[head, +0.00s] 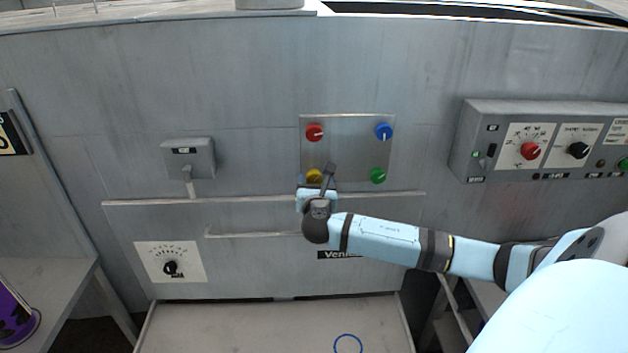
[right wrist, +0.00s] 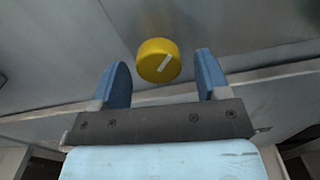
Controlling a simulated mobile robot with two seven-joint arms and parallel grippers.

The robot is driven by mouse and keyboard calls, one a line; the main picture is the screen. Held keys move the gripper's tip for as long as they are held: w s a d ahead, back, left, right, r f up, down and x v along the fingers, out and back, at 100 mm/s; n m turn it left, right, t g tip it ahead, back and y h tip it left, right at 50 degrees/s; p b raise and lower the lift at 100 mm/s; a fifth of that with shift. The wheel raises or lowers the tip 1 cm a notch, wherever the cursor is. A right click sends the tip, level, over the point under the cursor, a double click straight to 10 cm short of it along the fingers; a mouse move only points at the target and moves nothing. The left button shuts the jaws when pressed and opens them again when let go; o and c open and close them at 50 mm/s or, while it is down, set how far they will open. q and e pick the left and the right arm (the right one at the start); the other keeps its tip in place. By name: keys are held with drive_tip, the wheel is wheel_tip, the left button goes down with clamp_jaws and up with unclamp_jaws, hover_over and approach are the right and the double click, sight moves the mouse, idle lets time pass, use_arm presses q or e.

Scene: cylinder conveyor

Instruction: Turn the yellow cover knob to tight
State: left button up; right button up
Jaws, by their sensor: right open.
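The yellow cover knob (head: 314,176) sits at the lower left corner of a clear cover plate (head: 348,150) on the grey machine wall. In the right wrist view the yellow knob (right wrist: 158,60) shows a white mark slanting up to the right. My right gripper (right wrist: 162,78) is open, with its blue fingers on either side of the knob's line and the knob just beyond the tips, apart from them. In the head view the right gripper (head: 316,180) partly hides the knob. My left gripper does not show.
Red (head: 314,132), blue (head: 383,131) and green (head: 378,175) knobs sit at the plate's other corners. A handle bar (head: 255,235) and a ledge (head: 200,200) run below. A control box (head: 545,140) projects at the right. A blue ring (head: 348,343) lies on the tray (head: 250,325).

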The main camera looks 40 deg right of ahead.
drive_tip(key=shift+w+d, duration=0.3)
drive_tip(key=shift+w, duration=0.1)
drive_tip(key=c, duration=0.9)
